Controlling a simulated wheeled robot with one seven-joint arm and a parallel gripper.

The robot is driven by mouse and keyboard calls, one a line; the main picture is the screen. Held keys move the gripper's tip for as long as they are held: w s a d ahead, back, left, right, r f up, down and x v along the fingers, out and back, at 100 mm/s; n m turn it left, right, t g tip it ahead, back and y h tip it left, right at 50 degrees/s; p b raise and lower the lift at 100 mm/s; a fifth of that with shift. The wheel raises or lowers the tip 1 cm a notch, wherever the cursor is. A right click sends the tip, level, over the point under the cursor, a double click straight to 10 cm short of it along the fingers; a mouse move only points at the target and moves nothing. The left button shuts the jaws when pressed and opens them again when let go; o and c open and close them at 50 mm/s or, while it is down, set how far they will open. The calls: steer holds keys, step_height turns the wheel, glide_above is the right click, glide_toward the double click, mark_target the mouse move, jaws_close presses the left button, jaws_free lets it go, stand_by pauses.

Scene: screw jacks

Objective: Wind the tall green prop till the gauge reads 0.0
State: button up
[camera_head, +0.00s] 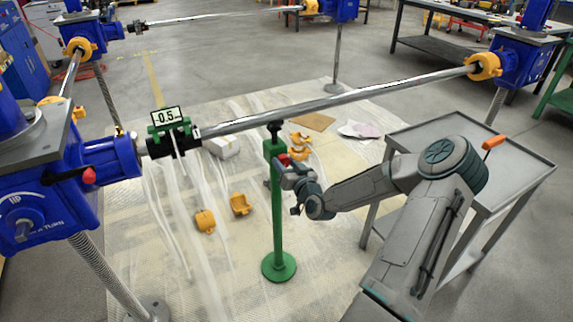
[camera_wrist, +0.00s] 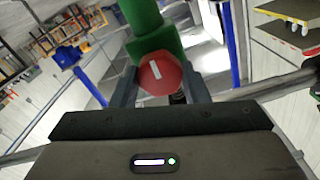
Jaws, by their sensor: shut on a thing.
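The tall green prop (camera_head: 277,215) stands upright on a round green base, its black top under the long metal shaft (camera_head: 340,99). The gauge (camera_head: 167,115) hangs on the shaft at the left and reads -0.5. My gripper (camera_head: 284,166) is at the prop's upper part, on its right side. In the wrist view my gripper (camera_wrist: 158,88) is shut on a red knob (camera_wrist: 161,74) with a white mark. The knob sits on the prop's green block (camera_wrist: 152,44). In the head view the knob (camera_head: 284,159) is partly hidden by the gripper.
Blue screw jacks (camera_head: 50,190) stand at the left, with others at the back and right. A grey cart (camera_head: 522,165) with an orange-handled tool stands right of my arm. Yellow coupling halves (camera_head: 205,221) and plastic sheeting lie on the floor around the prop.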

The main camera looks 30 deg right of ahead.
steer(key=o, duration=1)
steer(key=s, duration=1.4)
steer(key=shift+d+p, duration=0.2)
steer(key=shift+p, duration=0.1)
steer(key=shift+w, duration=0.1)
stand_by(0.4)
